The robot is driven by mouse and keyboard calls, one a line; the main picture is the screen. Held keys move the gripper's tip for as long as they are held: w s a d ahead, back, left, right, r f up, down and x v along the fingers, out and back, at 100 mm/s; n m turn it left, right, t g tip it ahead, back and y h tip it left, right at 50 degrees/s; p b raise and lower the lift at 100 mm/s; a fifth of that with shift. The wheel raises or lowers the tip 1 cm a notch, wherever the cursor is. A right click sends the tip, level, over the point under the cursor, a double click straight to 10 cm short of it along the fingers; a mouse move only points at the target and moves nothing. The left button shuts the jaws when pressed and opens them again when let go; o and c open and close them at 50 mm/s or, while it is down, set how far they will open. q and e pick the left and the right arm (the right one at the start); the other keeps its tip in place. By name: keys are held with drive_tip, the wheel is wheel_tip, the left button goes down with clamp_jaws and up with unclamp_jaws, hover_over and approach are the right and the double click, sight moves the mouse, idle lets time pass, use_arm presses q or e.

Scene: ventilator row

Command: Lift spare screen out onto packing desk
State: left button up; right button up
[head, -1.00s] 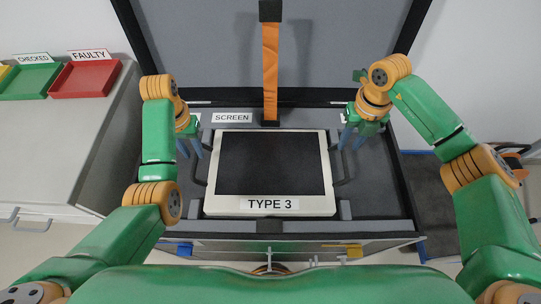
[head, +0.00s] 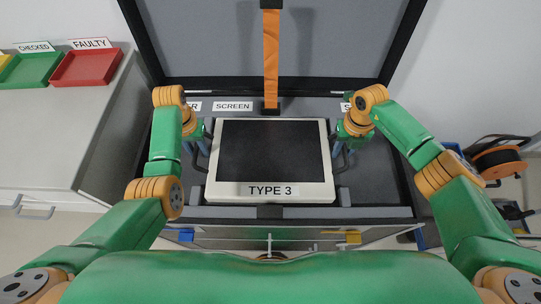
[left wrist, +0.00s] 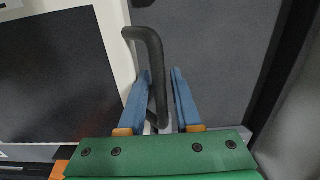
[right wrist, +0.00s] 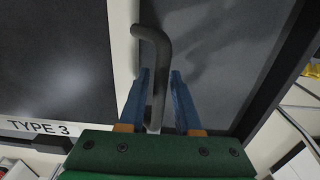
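The spare screen (head: 273,152) is a cream-framed panel with a dark face and a "TYPE 3" label. It lies face up in the grey-lined open case (head: 375,197). A dark bar handle sticks out on each side. My left gripper (left wrist: 161,72) is open, its blue fingers on either side of the left handle (left wrist: 153,45). My right gripper (right wrist: 158,73) is open, its fingers on either side of the right handle (right wrist: 156,45). Contact between fingers and handles cannot be told. In the head view both sets of fingertips are largely hidden by the wrists.
A grey counter (head: 60,140) stands at left with a green tray (head: 32,70) and a red "FAULTY" tray (head: 87,68). The case's lid (head: 345,45) stands raised behind, with an orange strap (head: 271,60). An orange cable reel (head: 498,160) is at right.

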use_arm(q)
drive_tip(key=shift+f, duration=0.65)
use_arm(e)
drive_tip(key=shift+f, duration=1.05)
use_arm(q)
clamp_jaws()
use_arm(e)
clamp_jaws()
use_arm(q)
drive_tip(key=shift+w+r, duration=0.1)
use_arm(e)
drive_tip(key=shift+w+r, duration=0.1)
